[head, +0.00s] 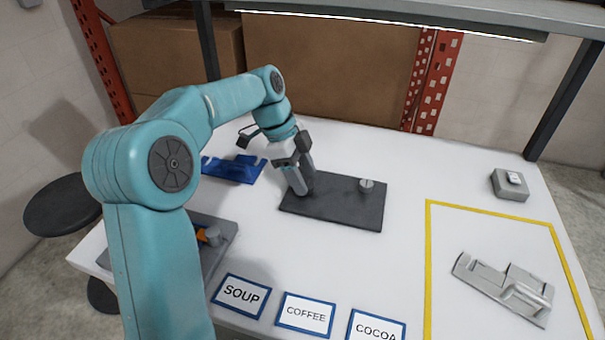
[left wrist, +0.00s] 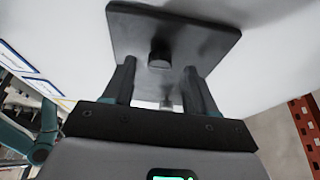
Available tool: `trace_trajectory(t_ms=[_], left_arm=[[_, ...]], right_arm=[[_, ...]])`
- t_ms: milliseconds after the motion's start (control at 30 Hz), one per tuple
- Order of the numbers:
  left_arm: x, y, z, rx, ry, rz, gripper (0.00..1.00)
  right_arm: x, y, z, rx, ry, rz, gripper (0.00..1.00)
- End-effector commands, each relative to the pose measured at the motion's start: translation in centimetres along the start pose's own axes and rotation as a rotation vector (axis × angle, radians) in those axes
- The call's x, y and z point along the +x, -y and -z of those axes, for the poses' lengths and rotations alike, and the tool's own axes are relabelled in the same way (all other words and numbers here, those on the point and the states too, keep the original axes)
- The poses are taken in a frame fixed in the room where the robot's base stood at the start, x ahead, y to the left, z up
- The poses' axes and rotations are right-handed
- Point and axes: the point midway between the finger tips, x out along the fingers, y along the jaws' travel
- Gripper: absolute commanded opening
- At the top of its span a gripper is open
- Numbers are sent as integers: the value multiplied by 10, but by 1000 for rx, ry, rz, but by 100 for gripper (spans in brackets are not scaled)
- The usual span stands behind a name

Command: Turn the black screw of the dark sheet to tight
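The dark sheet (head: 345,214) lies flat on the white table, and it also shows in the left wrist view (left wrist: 205,38). The black screw (left wrist: 158,53) stands up from the sheet; in the head view it is mostly hidden by my gripper. A lighter grey screw (head: 366,185) stands near the sheet's right end. My left gripper (head: 303,188) points down at the sheet's left part. In the left wrist view its fingers (left wrist: 160,72) are apart, one on each side of the black screw, with gaps visible. My right gripper is out of view.
A blue holder (head: 234,169) lies left of the sheet. A grey tray (head: 222,228) is at the front left, partly behind my arm. A yellow outline (head: 428,260) surrounds a metal fixture (head: 505,287) at right. A small grey box (head: 510,184) stands behind it. Labels line the front.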

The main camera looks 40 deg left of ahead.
Motion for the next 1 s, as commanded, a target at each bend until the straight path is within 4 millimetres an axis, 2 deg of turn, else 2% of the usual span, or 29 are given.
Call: trace_trajectory(t_ms=[167, 267, 367, 700, 833, 1000], left_arm=[[1, -1, 0, -1, 1, -5, 57], [-5, 0, 0, -1, 1, -4, 57], [-22, 0, 0, -1, 1, -2, 57], [-98, 0, 0, -1, 1, -1, 57], [-114, 0, 0, -1, 1, -2, 57], [-120, 0, 0, -1, 0, -3, 57]], right_arm=[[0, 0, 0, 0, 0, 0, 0], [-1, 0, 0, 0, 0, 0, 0], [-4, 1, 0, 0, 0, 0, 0], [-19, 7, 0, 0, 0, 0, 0], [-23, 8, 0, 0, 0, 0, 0], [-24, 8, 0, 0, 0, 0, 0]])
